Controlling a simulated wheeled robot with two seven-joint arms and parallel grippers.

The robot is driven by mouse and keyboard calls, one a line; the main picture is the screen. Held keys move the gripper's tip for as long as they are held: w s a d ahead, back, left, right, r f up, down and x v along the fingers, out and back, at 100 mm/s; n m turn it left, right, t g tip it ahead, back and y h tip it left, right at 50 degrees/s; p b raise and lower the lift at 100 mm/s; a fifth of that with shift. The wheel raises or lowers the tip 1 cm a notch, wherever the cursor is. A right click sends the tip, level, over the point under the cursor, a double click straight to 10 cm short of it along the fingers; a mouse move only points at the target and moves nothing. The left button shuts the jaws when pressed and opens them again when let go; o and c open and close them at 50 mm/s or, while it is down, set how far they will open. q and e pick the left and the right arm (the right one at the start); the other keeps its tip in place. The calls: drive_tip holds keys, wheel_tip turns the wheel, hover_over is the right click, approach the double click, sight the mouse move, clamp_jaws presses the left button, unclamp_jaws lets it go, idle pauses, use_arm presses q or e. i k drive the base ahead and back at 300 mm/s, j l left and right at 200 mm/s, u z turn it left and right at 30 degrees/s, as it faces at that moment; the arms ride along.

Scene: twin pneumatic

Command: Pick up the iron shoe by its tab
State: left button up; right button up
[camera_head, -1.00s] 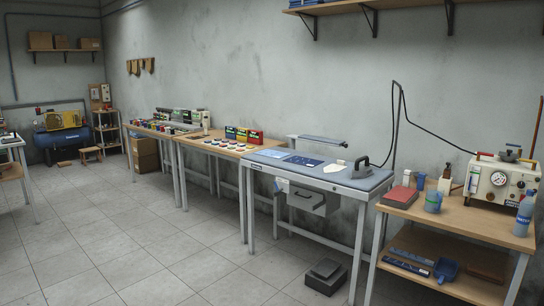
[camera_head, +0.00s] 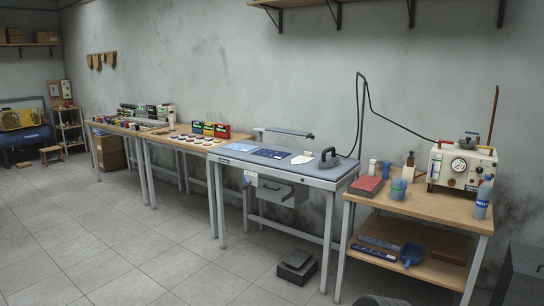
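A small white flat piece (camera_head: 303,158), which looks like the iron shoe, lies on the blue-grey top of the pressing table (camera_head: 290,171). A narrow tip, possibly its tab, points towards the back; it is too small to be sure. The dark iron (camera_head: 328,160) stands just to its right on the same table, with a black hose rising behind it. Neither of my grippers is in view.
A blue sheet (camera_head: 268,153) lies left of the white piece, below a lamp bar (camera_head: 290,133). A wooden cart (camera_head: 420,203) with a steam unit (camera_head: 461,166) stands to the right. A dark pedal box (camera_head: 297,267) sits on the floor. The floor (camera_head: 160,250) at front left is clear.

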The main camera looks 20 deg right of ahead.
sight(307, 158)
drive_tip(key=i+l+z, duration=0.15)
drive_tip(key=i, duration=0.4)
drive_tip(key=i+z, duration=0.1)
drive_tip(key=i, duration=0.45)
drive_tip(key=i+z, duration=0.15)
drive_tip(key=i, duration=0.4)
drive_tip(key=i+j+z, duration=0.1)
drive_tip(key=i, duration=0.45)
drive_tip(key=i+j+z, duration=0.15)
drive_tip(key=i, duration=0.4)
drive_tip(key=i+j+z, duration=0.1)
drive_tip(key=i, duration=0.45)
drive_tip(key=i+j+z, duration=0.15)
drive_tip(key=i+j, duration=0.15)
drive_tip(key=i, duration=0.25)
